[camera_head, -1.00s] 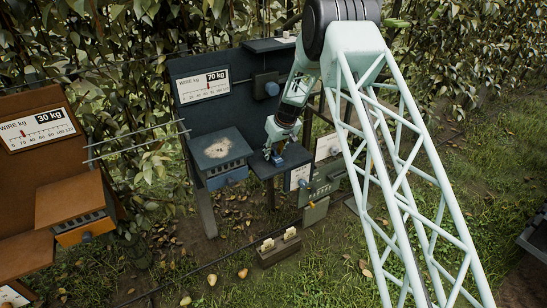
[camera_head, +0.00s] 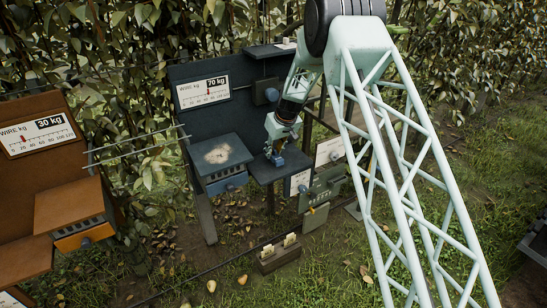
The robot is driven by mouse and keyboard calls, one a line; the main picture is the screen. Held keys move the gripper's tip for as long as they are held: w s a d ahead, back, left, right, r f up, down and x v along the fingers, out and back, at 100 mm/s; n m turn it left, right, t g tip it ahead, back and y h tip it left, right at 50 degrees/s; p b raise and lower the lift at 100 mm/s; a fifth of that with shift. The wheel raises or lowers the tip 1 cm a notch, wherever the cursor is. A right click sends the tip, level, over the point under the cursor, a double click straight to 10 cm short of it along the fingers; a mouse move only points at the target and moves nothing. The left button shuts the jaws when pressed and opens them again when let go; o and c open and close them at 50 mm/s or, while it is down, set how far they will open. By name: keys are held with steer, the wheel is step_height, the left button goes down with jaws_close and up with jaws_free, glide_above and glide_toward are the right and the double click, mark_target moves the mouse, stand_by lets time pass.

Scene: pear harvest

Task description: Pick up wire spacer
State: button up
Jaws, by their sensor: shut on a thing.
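My gripper (camera_head: 277,154) is at the small dark shelf (camera_head: 268,176) on the blue-grey board with the 70 kg dial. It points down and is shut on a small blue piece (camera_head: 278,161), which I take to be the wire spacer. The piece is at or just above the shelf top; I cannot tell if it touches. The gripper's fingers hide part of it, and its shape is too small to make out.
A drawer box (camera_head: 221,159) stands left of the shelf. White panels (camera_head: 329,150) and a green box (camera_head: 320,198) are to its right. An orange-brown board (camera_head: 40,140) with a 30 kg dial stands left. Thin wires (camera_head: 135,147) run between the boards. A wooden block (camera_head: 280,256) lies on the ground.

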steer(key=shift+r, duration=3.1)
